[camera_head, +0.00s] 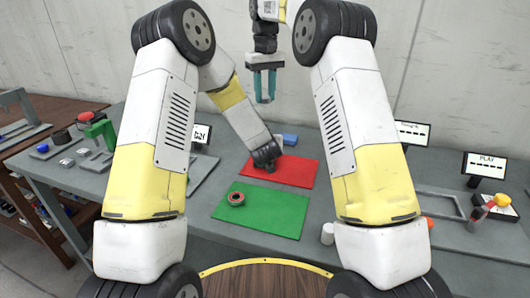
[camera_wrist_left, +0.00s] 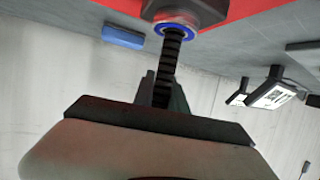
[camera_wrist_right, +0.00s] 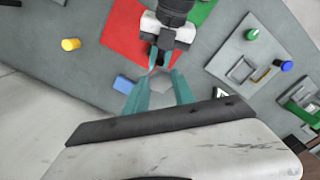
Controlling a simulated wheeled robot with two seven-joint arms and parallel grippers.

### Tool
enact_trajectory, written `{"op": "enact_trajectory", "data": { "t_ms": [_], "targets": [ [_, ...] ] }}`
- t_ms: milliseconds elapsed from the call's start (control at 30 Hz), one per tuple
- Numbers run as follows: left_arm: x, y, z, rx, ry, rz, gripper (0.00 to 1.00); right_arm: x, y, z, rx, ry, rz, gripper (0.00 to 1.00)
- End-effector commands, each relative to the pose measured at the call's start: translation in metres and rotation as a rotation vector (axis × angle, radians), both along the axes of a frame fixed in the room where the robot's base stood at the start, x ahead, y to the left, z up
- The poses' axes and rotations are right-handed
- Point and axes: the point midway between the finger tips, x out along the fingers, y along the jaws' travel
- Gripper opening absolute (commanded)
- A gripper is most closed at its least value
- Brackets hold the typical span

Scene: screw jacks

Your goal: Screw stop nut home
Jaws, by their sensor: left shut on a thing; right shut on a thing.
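My left gripper (camera_head: 265,162) is low over the red mat (camera_head: 296,171). In the left wrist view its dark fingers (camera_wrist_left: 163,88) are shut on a black threaded screw (camera_wrist_left: 170,50). A blue ring (camera_wrist_left: 176,28) sits around the screw, against a dark block (camera_wrist_left: 186,10). A dark ring with a red rim (camera_head: 237,199) lies on the green mat (camera_head: 262,210). My right gripper (camera_head: 264,85) hangs raised, well above and behind the mats, with teal fingers. It is shut on a small grey thing (camera_wrist_right: 164,82) that I cannot identify clearly.
A blue block (camera_head: 290,139) lies behind the red mat. A white cylinder (camera_head: 328,234) stands right of the green mat. A sign reading PLAY (camera_head: 484,165) and a grey frame (camera_head: 436,202) are at right. A green clamp-like fixture (camera_head: 101,130) is at left.

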Motion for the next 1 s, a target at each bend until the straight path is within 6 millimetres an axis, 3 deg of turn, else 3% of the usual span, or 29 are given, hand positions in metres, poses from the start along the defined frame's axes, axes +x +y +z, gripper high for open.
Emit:
{"op": "enact_trajectory", "data": {
  "t_ms": [400, 1000],
  "targets": [
    [0.000, 0.000, 0.000, 0.000, -0.001, 0.000, 0.00, -0.001, 0.000, -0.047, -0.001, 0.000, 0.000, 0.00],
    [0.000, 0.000, 0.000, 0.000, -0.001, 0.000, 0.00, -0.001, 0.000, -0.051, -0.001, 0.000, 0.000, 0.00]
  ]
}}
